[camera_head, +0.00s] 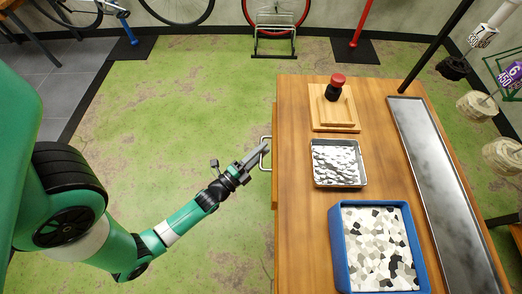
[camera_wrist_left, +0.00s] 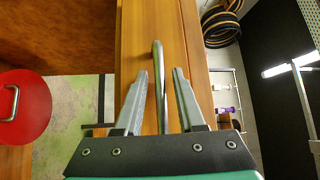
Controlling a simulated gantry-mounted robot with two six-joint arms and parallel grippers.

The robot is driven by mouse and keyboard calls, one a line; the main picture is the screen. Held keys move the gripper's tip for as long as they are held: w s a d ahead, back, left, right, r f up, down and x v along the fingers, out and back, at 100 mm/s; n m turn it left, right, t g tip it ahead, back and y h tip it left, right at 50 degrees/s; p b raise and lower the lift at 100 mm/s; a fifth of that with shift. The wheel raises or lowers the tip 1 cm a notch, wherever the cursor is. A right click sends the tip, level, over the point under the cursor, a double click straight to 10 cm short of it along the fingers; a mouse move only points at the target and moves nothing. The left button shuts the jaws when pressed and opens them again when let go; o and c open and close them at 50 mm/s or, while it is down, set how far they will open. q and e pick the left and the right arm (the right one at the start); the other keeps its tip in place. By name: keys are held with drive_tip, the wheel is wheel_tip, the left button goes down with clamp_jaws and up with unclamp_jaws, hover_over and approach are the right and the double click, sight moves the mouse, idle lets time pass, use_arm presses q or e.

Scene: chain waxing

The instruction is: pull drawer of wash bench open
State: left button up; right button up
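The wooden wash bench (camera_head: 300,230) stands right of centre in the head view. Its drawer front (camera_head: 274,185) shows as a thin strip along the bench's left edge; it appears closed or nearly so. A metal bar handle (camera_head: 267,140) sticks out of it. My left gripper (camera_head: 259,155) is at the handle. In the left wrist view the handle (camera_wrist_left: 158,60) runs between the two fingers of this gripper (camera_wrist_left: 161,78), with a gap visible on both sides. The gripper is open. My right gripper is not in view.
On the bench are a wooden block with a red-topped item (camera_head: 335,85), a metal tray (camera_head: 338,184), a blue tray (camera_head: 338,260) and a long metal trough (camera_head: 440,190). The green floor (camera_head: 215,95) left of the bench is clear apart from my arm.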

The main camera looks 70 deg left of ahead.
use_arm(q)
clamp_jaws()
idle(1.2)
